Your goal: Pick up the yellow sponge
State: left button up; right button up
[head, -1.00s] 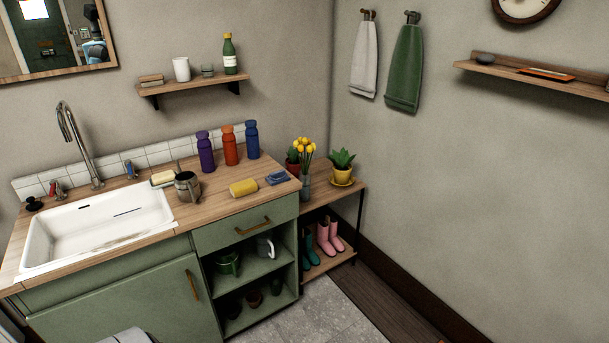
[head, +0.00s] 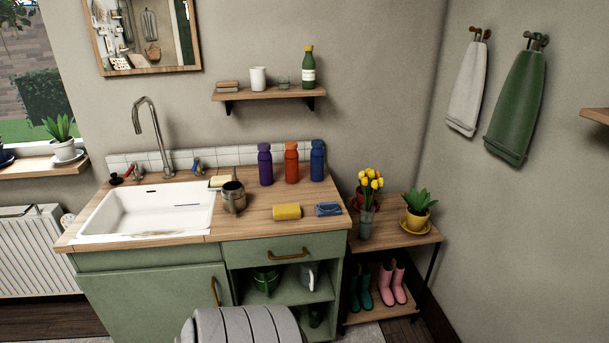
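The yellow sponge (head: 287,212) lies on the wooden countertop (head: 258,222), right of the sink and near the front edge above the drawer. A folded blue cloth (head: 328,209) lies just to its right. A metal mug (head: 233,197) stands to its left, with a pale yellow and white block (head: 220,183) behind the mug. Neither of my grippers shows in the head view. A grey rounded part, likely mine, shows at the bottom centre.
Purple (head: 265,164), orange (head: 291,162) and blue (head: 317,160) bottles stand behind the sponge. The white sink (head: 150,211) is at left. A lower side table (head: 405,234) at right holds flowers (head: 370,182) and a potted plant (head: 418,211). A shelf (head: 268,95) hangs above.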

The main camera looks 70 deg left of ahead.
aim_at(282, 212)
jog(key=u, duration=0.45)
jog(key=i, duration=0.85)
jog(key=u, duration=0.7)
